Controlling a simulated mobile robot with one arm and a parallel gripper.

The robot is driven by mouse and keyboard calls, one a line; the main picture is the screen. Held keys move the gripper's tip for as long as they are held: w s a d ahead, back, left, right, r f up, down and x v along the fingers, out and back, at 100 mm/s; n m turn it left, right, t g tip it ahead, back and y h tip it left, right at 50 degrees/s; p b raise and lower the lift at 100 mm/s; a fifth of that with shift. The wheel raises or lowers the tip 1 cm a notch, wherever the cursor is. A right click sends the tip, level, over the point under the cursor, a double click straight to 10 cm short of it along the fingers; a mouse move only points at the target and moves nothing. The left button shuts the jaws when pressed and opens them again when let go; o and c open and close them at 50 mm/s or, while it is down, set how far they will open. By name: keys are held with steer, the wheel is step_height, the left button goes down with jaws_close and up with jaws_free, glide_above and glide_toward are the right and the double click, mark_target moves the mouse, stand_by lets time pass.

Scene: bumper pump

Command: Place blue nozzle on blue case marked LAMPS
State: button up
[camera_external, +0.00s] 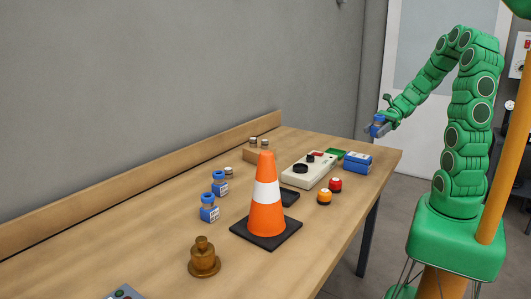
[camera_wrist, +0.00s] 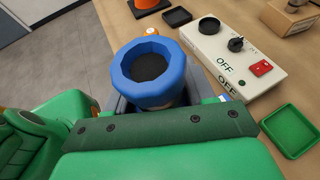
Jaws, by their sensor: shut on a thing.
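My gripper (camera_external: 380,127) is raised above the table's right end, shut on the blue nozzle (camera_wrist: 147,98). In the wrist view the nozzle is a blue faceted ring with a dark opening, facing the camera. In the external view it is small and partly covered by the fingers.
A white control box (camera_external: 309,171) and a green tray (camera_wrist: 291,131) stand beside the case. An orange cone (camera_external: 266,205), two blue-topped bottles (camera_external: 209,208) and a brass weight (camera_external: 204,260) are farther left.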

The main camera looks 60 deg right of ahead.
glide_above(375, 157)
steer(key=s, duration=0.2)
steer(key=f, duration=0.5)
steer(key=shift+w+a, duration=0.1)
steer(key=shift+a, duration=0.3)
steer(key=shift+w+d+f, duration=0.15)
steer(key=shift+w+f, duration=0.5)
steer(key=shift+f, duration=0.1)
steer(key=shift+w+f, duration=0.15)
steer(key=shift+f, duration=1.6)
steer(key=shift+f, duration=0.15)
steer(key=o, duration=1.2)
steer(key=shift+d+r, duration=0.15)
steer(key=shift+r, duration=0.05)
steer(key=v, duration=1.1)
steer(key=shift+d+r, duration=0.25)
steer(key=shift+d, duration=0.1)
